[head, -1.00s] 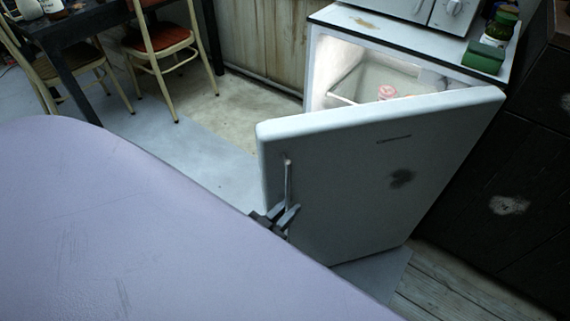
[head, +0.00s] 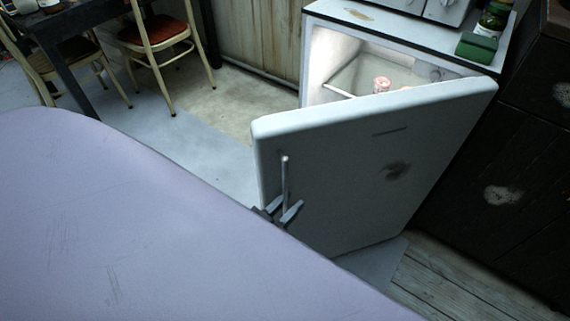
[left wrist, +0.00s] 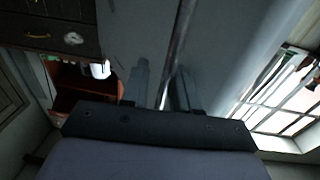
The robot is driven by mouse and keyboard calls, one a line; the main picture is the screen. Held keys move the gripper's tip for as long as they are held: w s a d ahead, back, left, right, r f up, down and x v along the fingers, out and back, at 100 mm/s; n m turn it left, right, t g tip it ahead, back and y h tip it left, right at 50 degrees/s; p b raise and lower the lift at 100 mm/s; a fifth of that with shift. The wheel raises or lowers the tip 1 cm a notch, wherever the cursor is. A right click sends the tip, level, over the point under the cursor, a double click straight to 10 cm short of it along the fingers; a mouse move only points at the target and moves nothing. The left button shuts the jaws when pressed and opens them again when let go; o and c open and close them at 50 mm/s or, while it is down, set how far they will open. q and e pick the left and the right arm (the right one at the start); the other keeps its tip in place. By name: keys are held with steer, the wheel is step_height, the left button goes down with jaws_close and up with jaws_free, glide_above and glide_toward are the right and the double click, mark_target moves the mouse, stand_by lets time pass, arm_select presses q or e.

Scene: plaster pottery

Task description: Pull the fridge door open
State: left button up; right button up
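The white fridge door (head: 340,160) stands wide open, swung out from the lit fridge (head: 312,72). Its thin vertical bar handle (head: 285,175) is near the door's free edge. My left gripper (head: 282,210) is at the lower part of the handle, partly hidden by my own pale arm. In the left wrist view, the handle (left wrist: 181,40) passes between the two fingers of the left gripper (left wrist: 161,85). The fingers stand apart, with a gap beside the bar, so they look open around it. My right gripper is not in view.
Dark cabinets (head: 500,150) stand right of the fridge. A green box (head: 485,47) and jars are on the fridge top. A pink-topped item (head: 382,84) is inside. Chairs (head: 155,45) and a dark table are at the upper left. Floor left of the door is clear.

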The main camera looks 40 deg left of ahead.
arm_select(q)
steer(key=shift+s+a+f, duration=0.1)
steer(key=shift+s+a, duration=0.05)
steer(key=shift+s, duration=0.25)
steer(key=s, duration=0.6)
steer(key=shift+s+a, duration=0.2)
steer(key=shift+a, duration=0.1)
steer(key=shift+c, duration=0.3)
